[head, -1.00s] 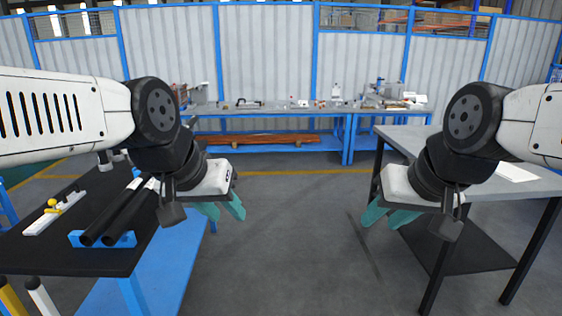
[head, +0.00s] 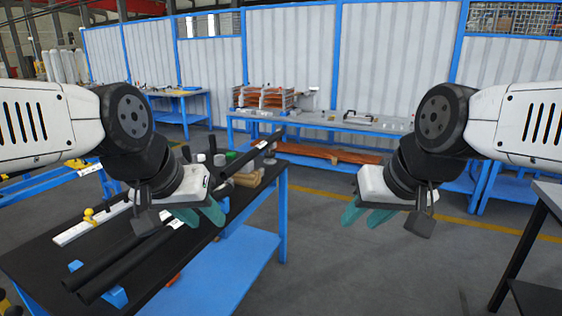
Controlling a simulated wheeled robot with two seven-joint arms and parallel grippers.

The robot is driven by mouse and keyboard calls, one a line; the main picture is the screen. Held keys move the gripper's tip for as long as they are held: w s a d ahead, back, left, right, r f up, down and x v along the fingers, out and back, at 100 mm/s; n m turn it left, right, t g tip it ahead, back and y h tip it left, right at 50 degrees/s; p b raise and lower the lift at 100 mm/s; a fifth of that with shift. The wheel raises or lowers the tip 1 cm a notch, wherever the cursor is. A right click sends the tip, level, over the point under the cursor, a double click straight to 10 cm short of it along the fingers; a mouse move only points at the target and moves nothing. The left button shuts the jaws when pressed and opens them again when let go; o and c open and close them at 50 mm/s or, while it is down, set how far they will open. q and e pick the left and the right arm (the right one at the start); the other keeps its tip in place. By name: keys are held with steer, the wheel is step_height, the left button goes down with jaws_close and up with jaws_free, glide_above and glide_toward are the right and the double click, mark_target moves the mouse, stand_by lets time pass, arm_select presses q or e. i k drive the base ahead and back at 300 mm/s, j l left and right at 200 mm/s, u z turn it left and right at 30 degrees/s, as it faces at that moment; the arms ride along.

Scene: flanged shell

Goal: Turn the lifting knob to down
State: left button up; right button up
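No knob that I can clearly tell to be the lifting knob shows in the head view. A small yellow knob-like piece (head: 89,214) stands on a white bar (head: 85,228) on the black-topped table at the left; I cannot tell whether it is the lifting knob. My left gripper (head: 200,217) has teal fingers spread apart and empty, in front of that table's right part. My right gripper (head: 361,219) is also open and empty, over bare floor to the right of the table.
The black-topped table (head: 40,262) on blue legs carries two dark tubes (head: 120,262) on blue rests, plus several small parts at its far end. A long blue bench (head: 345,127) stands along the back panels. A grey-topped table (head: 548,193) edges in at right. The middle floor is clear.

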mark_target(272, 155)
steer(key=i+l+u, duration=0.2)
steer(key=u, duration=0.2)
steer(key=i+l+u, duration=0.6)
steer(key=u, duration=0.2)
steer(key=i+l, duration=0.25)
steer(key=i+l+u, duration=0.15)
steer(key=l, duration=0.35)
steer(key=i+l, duration=0.25)
steer(key=l, duration=0.15)
steer(key=i+l+u, duration=0.1)
steer(key=i+l, duration=0.15)
steer(key=i, duration=0.3)
